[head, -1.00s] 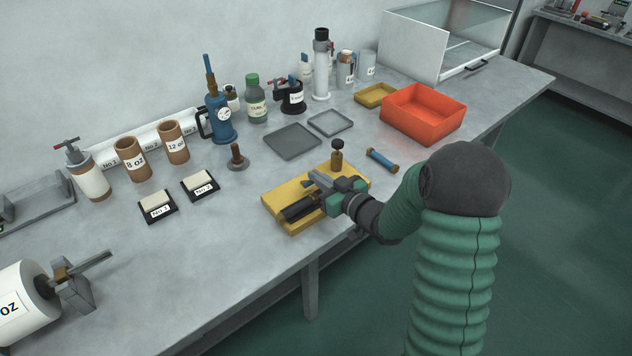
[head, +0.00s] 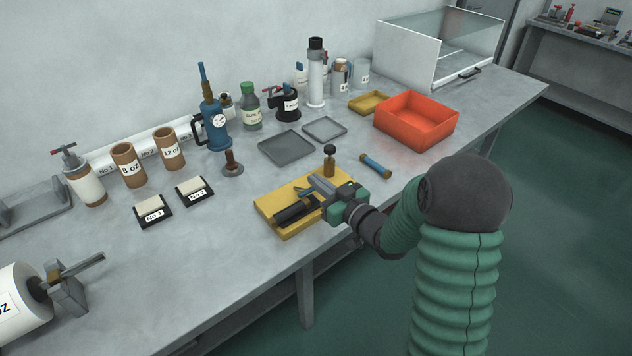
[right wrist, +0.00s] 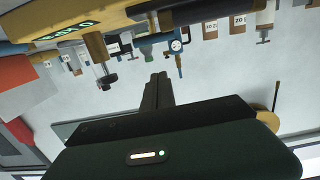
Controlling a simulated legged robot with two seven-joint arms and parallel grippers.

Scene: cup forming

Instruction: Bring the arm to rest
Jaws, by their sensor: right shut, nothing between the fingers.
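My right gripper (head: 318,187) is shut and empty. In the head view it appears over the yellow block (head: 275,190), which carries a dark cylinder (head: 297,212) and a brown post with a black knob (head: 329,160). Whether the gripper touches any of these I cannot tell. In the right wrist view the closed fingers (right wrist: 158,92) point into the picture, with the yellow block (right wrist: 75,20) above them and apart from them. My left gripper is in neither view.
An orange bin (head: 415,120) stands at the right end of the bench. A blue rod (head: 376,165) lies near the yellow block. Grey trays (head: 286,147), bottles, a blue pump (head: 212,128) and cardboard tubes (head: 128,165) stand behind. The bench front at centre left is clear.

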